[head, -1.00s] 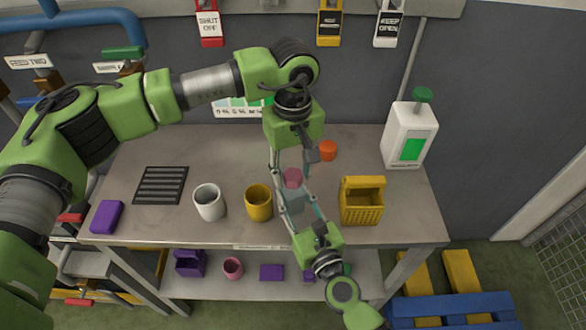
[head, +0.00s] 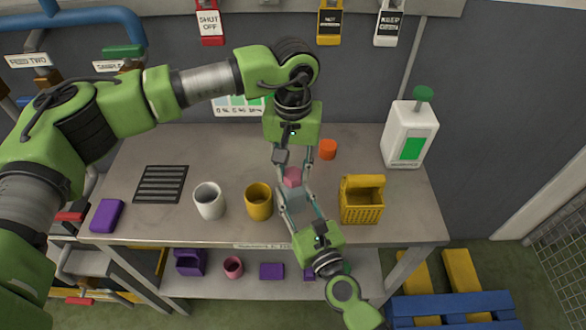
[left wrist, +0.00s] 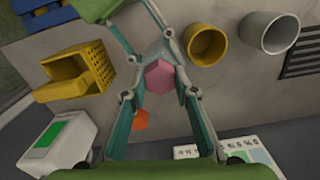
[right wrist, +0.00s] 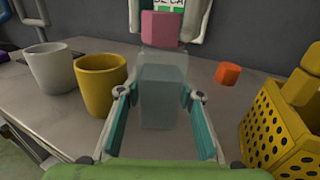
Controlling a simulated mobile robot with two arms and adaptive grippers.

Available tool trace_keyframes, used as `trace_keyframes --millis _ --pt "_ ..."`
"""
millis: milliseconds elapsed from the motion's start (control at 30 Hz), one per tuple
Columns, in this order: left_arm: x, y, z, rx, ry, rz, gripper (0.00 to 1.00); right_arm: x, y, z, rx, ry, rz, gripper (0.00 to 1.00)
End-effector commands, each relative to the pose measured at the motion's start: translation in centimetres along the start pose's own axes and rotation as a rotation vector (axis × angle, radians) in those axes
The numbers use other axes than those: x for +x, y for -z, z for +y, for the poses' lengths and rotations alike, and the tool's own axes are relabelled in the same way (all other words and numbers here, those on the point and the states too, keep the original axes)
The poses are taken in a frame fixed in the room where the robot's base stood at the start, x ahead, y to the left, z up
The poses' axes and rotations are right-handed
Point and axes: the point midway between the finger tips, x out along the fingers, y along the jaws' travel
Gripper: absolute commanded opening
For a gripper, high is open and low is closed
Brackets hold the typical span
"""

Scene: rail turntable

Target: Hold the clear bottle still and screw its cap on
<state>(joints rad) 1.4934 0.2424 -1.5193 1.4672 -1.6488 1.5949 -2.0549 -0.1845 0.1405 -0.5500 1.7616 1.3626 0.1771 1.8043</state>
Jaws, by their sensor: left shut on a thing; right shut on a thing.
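The clear bottle (right wrist: 158,100) stands upright on the table, pale and see-through. My right gripper (head: 293,203) comes from the front and is shut on its sides. In the left wrist view the cap (left wrist: 160,76) shows many-sided between the fingers, hiding most of the bottle.
A yellow cup (head: 258,203) and a white cup (head: 209,201) stand left of the bottle. A yellow basket (head: 362,203) is close on the right. An orange piece (head: 328,150) lies behind. A white jug (head: 410,135) stands at the back right.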

Motion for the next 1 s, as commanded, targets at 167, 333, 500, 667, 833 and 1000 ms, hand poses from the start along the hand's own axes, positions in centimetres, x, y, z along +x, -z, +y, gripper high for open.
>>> trace_keyframes --millis 167,333,500,667,833,1000 --pt "-0.02 -0.02 0.01 0.026 0.0 -0.001 0.01 0.0 0.03 -0.01 0.0 0.0 0.001 0.0" --pt "-0.01 -0.03 -0.01 0.213 0.0 -0.001 0.01 0.0 0.04 -0.01 0.0 0.0 0.001 0.0" --pt "-0.02 -0.02 -0.02 0.417 0.0 -0.001 0.01 0.0 0.04 -0.01 0.0 0.0 0.001 0.0" --pt "-0.02 -0.02 -0.02 0.515 0.0 -0.001 0.01 0.0 0.04 -0.01 0.0 0.0 0.001 0.0" --pt "-0.03 -0.02 -0.01 0.524 -0.001 -0.001 0.01 0.0 0.04 -0.02 0.0 0.0 0.001 0.0" --pt "-0.03 -0.02 -0.01 0.523 -0.001 -0.001 0.47 0.0 0.05 -0.02 0.0 0.0 0.001 0.0"
